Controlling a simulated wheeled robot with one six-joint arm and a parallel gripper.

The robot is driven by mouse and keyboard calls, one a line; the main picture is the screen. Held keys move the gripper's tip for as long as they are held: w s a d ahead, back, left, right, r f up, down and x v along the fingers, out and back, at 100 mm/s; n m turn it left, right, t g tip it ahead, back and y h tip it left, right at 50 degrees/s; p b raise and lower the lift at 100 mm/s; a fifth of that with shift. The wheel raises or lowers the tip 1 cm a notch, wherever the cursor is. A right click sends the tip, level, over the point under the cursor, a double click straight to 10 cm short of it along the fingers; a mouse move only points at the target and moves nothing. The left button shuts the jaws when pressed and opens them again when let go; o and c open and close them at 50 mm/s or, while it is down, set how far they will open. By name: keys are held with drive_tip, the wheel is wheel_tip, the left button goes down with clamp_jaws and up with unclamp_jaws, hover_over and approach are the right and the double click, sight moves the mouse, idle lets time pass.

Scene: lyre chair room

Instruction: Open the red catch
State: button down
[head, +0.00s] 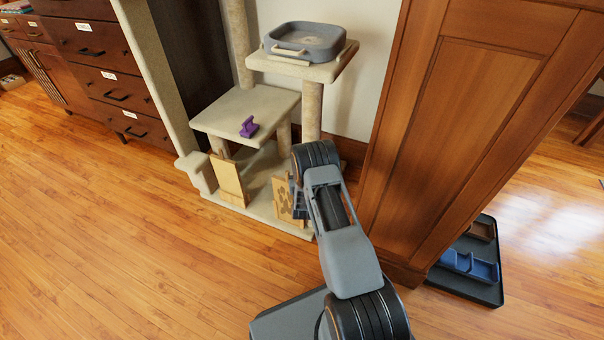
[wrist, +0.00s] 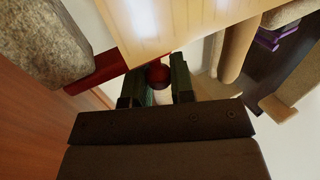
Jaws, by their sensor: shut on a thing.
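The red catch (wrist: 105,72) shows in the wrist view as a red bar along the edge of a pale wooden panel (wrist: 185,28), with a rounded red end (wrist: 158,74) between my fingers. My gripper (wrist: 158,86) is shut on that red part. In the head view my gripper (head: 299,206) is beside a wooden door with a paw print (head: 285,197), low on the cat tree. The catch cannot be made out in the head view, where my arm covers part of that area.
The cat tree (head: 245,112) carries a purple object (head: 249,127) and a grey tray (head: 303,42). A second wooden panel (head: 228,180) stands left of the paw door. A large wooden cabinet (head: 470,110) is close on the right. Open floor (head: 130,230) lies left.

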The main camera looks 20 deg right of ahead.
drive_tip(key=c, duration=1)
unclamp_jaws()
drive_tip(key=shift+s, duration=0.1)
drive_tip(key=p+v, duration=0.3)
drive_tip(key=v, duration=1)
drive_tip(key=shift+s+a+p, duration=0.1)
drive_tip(key=shift+s+p, duration=0.15)
drive_tip(key=shift+p, duration=0.15)
